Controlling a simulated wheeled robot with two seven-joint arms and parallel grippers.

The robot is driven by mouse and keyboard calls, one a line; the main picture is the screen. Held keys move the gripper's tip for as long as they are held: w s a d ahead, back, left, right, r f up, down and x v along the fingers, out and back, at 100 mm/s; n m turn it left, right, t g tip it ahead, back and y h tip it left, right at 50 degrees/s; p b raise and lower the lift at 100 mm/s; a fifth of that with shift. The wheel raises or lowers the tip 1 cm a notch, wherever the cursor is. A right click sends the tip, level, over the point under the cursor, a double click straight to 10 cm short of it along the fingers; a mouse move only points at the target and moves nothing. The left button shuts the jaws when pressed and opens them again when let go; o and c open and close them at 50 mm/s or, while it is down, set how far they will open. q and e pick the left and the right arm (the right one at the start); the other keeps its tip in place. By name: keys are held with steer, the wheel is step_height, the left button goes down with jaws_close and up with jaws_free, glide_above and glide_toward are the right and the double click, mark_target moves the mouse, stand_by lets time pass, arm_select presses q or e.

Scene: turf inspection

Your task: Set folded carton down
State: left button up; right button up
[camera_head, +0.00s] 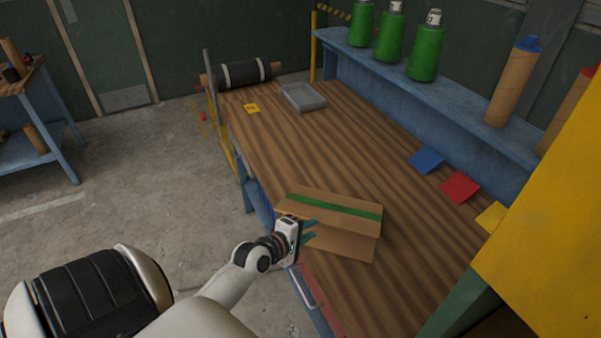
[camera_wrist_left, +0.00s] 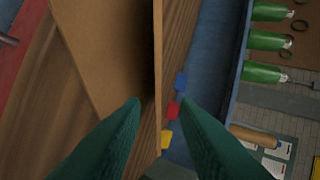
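The folded carton (camera_head: 335,227) is brown cardboard with a green stripe along its upper panel. It appears to rest on the near part of the wooden bench top (camera_head: 300,150), with one panel sloping down toward the front. My left gripper (camera_head: 310,231) is at its left end, its two teal fingers apart. In the left wrist view, a thin edge of the carton (camera_wrist_left: 157,60) runs between the two spread fingers (camera_wrist_left: 160,103), with a gap visible beside it. Whether a finger touches the carton I cannot tell. My right gripper is not in view.
Blue (camera_head: 426,161), red (camera_head: 459,187) and yellow (camera_head: 491,216) cards lie along the bench's right side. A grey tray (camera_head: 302,98) and a black roll (camera_head: 243,73) are at the far end. Green bottles (camera_head: 426,50) stand on the blue shelf (camera_head: 440,105). The bench middle is clear.

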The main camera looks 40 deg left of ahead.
arm_select(q)
steer(key=shift+v, duration=1.75)
